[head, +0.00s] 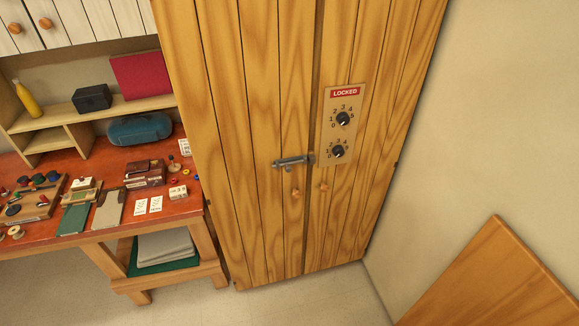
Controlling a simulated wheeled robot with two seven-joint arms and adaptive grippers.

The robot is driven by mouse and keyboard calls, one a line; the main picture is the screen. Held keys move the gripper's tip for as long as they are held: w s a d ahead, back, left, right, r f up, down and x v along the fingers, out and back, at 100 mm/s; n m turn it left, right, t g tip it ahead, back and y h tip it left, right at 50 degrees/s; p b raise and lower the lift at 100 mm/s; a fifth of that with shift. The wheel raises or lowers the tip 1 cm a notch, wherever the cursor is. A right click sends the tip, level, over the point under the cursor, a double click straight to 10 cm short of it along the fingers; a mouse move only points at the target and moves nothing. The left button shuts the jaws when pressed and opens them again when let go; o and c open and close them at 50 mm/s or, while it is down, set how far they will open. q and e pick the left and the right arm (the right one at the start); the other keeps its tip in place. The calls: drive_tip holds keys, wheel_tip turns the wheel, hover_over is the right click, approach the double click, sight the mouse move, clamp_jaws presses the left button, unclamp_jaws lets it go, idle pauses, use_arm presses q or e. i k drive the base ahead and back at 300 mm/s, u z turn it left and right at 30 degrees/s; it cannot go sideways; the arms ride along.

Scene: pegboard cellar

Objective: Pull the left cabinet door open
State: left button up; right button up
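A tall wooden plank cabinet (235,130) stands in the middle of the head view. Its left door (255,210) and right door (365,190) look shut, with a dark seam between them. A grey metal bolt (290,161) lies across the seam. A panel (341,130) on the right door reads "LOCKED" and carries an upper dial (343,118) and a lower dial (338,152). Neither gripper is in view.
A red-topped workbench (95,226) with books, cards and small items stands against the cabinet's left side, with a shelf (90,112) above. A wooden board or panel (495,280) is at the lower right. Bare floor (310,298) shows before the cabinet.

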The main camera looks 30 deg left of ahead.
sight(240, 71)
drive_tip(key=u, duration=1.3)
